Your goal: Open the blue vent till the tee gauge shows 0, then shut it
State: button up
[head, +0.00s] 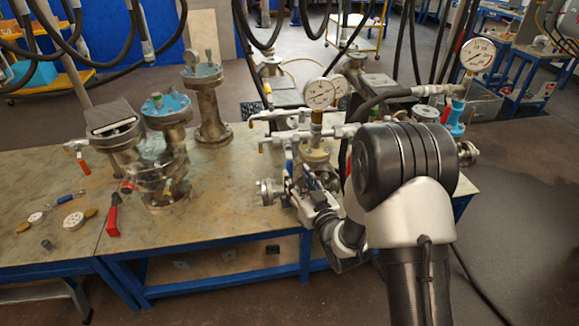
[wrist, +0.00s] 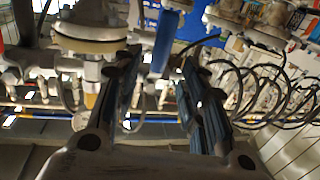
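My gripper (wrist: 160,62) is open in the wrist view, its two dark fingers apart. A blue lever (wrist: 165,42), which looks like the vent handle, stands in the gap at the fingertips; I cannot tell if either finger touches it. In the head view a small blue handle (head: 289,158) shows on the valve fittings, just above my gripper (head: 294,190). A white dial gauge (head: 320,93) stands upright above these fittings. A second dial gauge (head: 478,55) stands at the right above a blue fitting. Which is the tee gauge is unclear, and the needles are too small to read.
Flanged vessels (head: 206,105) stand at the left and middle of the bench (head: 235,185). A red-handled tool (head: 113,215) and small parts lie at the left. Dark hoses (head: 400,45) hang above. My arm hides part of the bench's right side.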

aim_at(291, 168)
jog(key=x, duration=0.6)
jog(key=shift+w+a, duration=0.15)
jog(key=shift+w, duration=0.15)
grip_shut()
dwell(0.4)
